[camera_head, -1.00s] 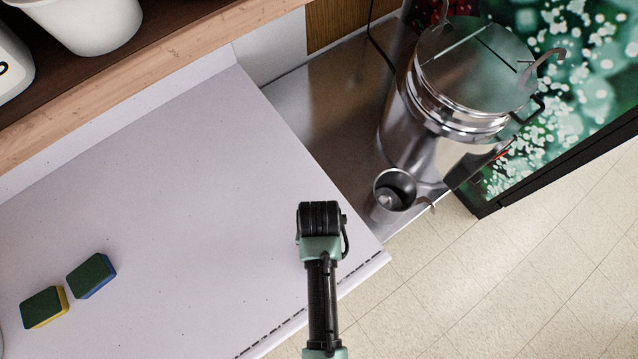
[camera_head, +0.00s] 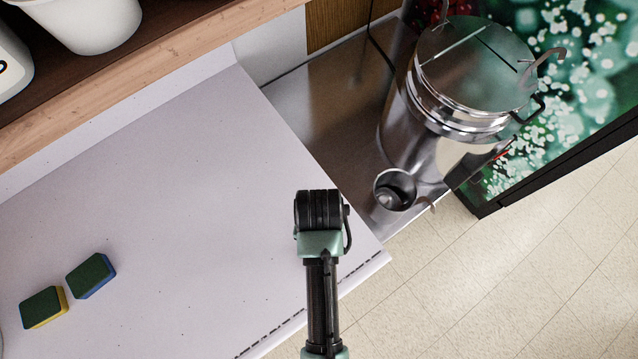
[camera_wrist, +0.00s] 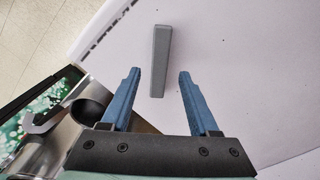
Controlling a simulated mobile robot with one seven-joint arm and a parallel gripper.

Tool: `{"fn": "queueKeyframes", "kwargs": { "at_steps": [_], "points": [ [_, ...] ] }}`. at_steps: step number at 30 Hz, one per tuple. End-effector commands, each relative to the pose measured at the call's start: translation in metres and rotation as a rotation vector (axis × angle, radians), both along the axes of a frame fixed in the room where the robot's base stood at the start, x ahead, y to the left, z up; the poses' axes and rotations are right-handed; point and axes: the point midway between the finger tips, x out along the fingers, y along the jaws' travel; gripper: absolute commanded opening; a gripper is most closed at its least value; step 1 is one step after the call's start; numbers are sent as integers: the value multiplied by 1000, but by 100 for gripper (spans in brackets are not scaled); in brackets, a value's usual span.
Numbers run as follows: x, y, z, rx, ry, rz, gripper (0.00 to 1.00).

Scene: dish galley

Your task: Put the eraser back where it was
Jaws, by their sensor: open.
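A grey oblong block (camera_wrist: 160,60), which looks like the eraser, lies on the white counter in the wrist view. My gripper (camera_wrist: 158,74) is open, with its two blue fingers apart. The near end of the block shows between the fingers, with a gap on both sides. I cannot tell how high the fingers are above it. In the head view my wrist hangs over the counter's right part, hiding the fingers and the block.
Two sponges, one green and blue (camera_head: 91,275) and one green and yellow (camera_head: 44,307), lie on the left of the white counter (camera_head: 180,220). A steel urn (camera_head: 430,120) and a metal cup (camera_head: 394,190) stand to the right. A wooden shelf (camera_head: 150,75) runs along the back.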

Motion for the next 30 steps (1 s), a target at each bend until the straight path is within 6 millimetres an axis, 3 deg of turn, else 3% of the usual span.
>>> {"fn": "queueKeyframes", "kwargs": {
  "at_steps": [6,12,30],
  "points": [
    [1,0,45,0,-4,-2,61],
    [0,0,68,0,-1,-1,61],
    [0,0,72,0,0,-1,61]
  ]
}}
